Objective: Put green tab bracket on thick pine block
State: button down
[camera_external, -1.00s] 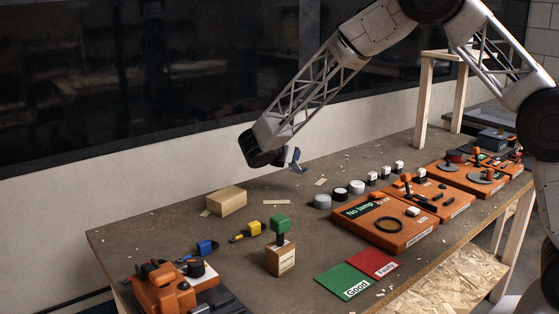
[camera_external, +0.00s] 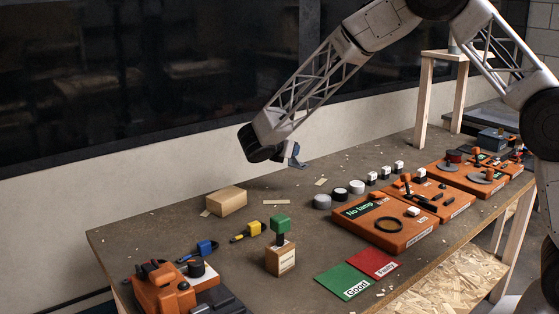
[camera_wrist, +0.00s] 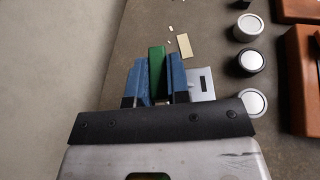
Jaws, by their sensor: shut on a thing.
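My gripper (camera_wrist: 157,75) has blue fingers shut on the green tab (camera_wrist: 156,62) of a bracket. The bracket's grey metal plate (camera_wrist: 201,84), with a dark slot, sticks out to the right of the fingers. In the external view my gripper (camera_external: 294,155) hangs above the back part of the table, with the grey plate (camera_external: 301,164) showing below it. The thick pine block (camera_external: 227,201) lies on the table to the left of and below my gripper in the picture, apart from it. The block is not visible in the wrist view.
A green-headed tool stands upright in a wooden block (camera_external: 281,258) at the front. Yellow (camera_external: 253,229) and blue (camera_external: 205,248) handled items lie to its left. Several round pucks (camera_external: 322,202) and orange stations (camera_external: 385,224) are at right. Thin wood strips lie about.

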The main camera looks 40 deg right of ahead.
jog(key=s+a+n+t+y, duration=0.1)
jog(key=s+a+n+t, duration=0.2)
jog(key=a, duration=0.6)
jog(key=s+a+n+t+y, duration=0.2)
jog(key=s+a, duration=0.4)
jog(key=a, duration=0.4)
jog(key=shift+s+r+n+t+y, duration=0.15)
jog(key=shift+s+n+t+y, duration=0.2)
jog(key=shift+n+t, duration=0.4)
send_over(215, 196)
jog(key=shift+w+d+f, duration=0.15)
jog(key=shift+f, duration=0.6)
jog(key=shift+f, duration=1.75)
jog(key=shift+f, duration=0.1)
